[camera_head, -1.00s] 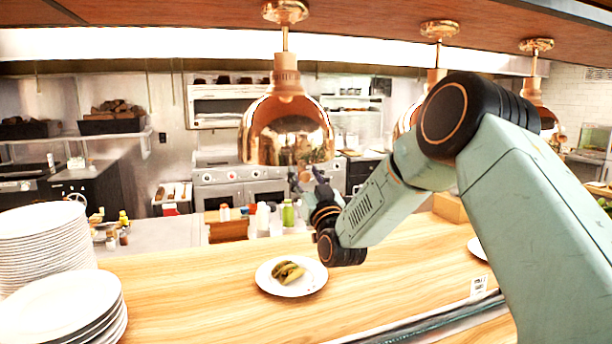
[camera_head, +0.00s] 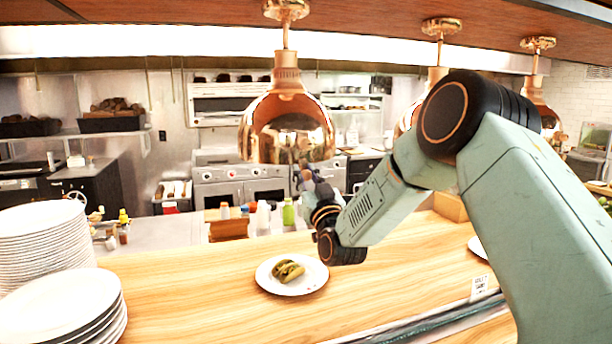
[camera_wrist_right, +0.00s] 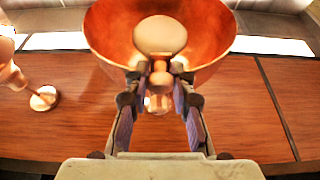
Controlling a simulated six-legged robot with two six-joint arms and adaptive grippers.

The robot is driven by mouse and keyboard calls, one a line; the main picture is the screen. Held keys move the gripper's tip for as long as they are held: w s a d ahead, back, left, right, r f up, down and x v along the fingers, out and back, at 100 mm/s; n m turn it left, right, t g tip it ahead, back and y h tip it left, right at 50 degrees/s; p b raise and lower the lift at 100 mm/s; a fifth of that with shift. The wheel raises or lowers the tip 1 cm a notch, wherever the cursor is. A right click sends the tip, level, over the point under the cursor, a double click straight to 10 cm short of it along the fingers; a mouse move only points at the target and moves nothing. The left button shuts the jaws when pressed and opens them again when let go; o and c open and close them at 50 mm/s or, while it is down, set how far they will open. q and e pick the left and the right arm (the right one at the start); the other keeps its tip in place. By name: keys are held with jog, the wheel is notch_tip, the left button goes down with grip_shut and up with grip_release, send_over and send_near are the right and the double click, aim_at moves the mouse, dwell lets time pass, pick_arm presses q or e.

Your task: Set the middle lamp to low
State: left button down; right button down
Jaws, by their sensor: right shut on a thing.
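Three copper lamps hang in a row in the head view: a near one (camera_head: 287,130), one partly hidden behind my right arm (camera_head: 404,118), and a far one (camera_head: 532,95). My right gripper (camera_head: 307,174) is just under the rim of the near lamp. In the right wrist view, its fingers (camera_wrist_right: 160,70) are shut on a small knob (camera_wrist_right: 159,80) below the pale bulb (camera_wrist_right: 160,35) and the copper shade (camera_wrist_right: 215,30). The knob's setting cannot be read. My left gripper is not in view.
Below, a plate with green food (camera_head: 292,286) sits on the wooden counter (camera_head: 200,290). Stacked white plates (camera_head: 45,250) stand at the left. Bottles (camera_head: 263,215) stand beyond the counter. Another lamp (camera_wrist_right: 8,75) shows at the left of the right wrist view.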

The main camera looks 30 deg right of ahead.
notch_tip(320, 180, down, 11)
jog(key=b, duration=0.8)
jog(key=shift+b, duration=0.35)
jog(key=c, duration=1.5)
grip_release()
jog(key=shift+s, duration=0.1)
jog(key=o, duration=0.4)
jog(key=shift+r, duration=0.25)
jog(key=v, duration=1.2)
jog(key=shift+a, duration=0.1)
